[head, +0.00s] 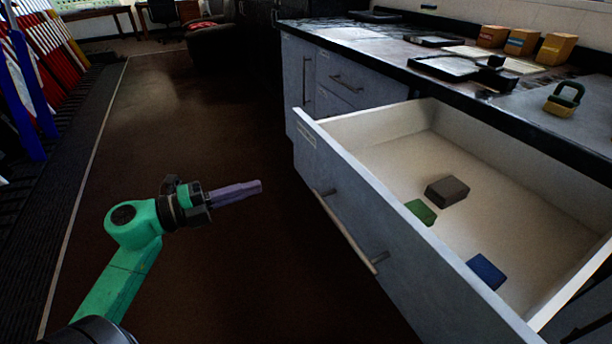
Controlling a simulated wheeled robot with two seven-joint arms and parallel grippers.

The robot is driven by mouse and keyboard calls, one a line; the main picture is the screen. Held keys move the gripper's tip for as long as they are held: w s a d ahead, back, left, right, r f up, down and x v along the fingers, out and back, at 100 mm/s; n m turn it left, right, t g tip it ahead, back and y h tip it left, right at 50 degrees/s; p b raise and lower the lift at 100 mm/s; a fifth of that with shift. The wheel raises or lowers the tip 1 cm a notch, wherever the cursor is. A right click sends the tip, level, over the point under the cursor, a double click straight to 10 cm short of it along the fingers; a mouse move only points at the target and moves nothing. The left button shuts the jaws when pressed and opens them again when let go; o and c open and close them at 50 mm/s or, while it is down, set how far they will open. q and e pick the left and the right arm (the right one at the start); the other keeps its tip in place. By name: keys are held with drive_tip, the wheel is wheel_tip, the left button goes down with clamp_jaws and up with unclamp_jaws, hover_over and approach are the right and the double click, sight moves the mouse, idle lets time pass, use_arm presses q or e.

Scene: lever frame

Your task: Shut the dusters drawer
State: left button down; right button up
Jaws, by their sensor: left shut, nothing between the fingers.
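The drawer (350,168) stands pulled well out from the grey cabinet on the right. Its front carries a long metal handle (347,230). Inside lie a dark grey block (447,191), a green block (421,212) and a blue block (486,271), which may be the dusters. My left gripper (258,187), on a green arm, is shut and empty. It points right towards the drawer front, with a clear gap between them in the picture. My right gripper is not in view.
The dark countertop (370,55) above holds trays, several small boxes (522,42) and a green-handled object (565,98). Coloured boards (45,45) lean at the left. The brown floor (190,120) between is open.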

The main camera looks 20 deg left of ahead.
sight(317, 168)
use_arm(q)
drive_tip(key=x, duration=1.2)
drive_tip(key=shift+w+d, duration=0.15)
drive_tip(key=shift+w, duration=0.15)
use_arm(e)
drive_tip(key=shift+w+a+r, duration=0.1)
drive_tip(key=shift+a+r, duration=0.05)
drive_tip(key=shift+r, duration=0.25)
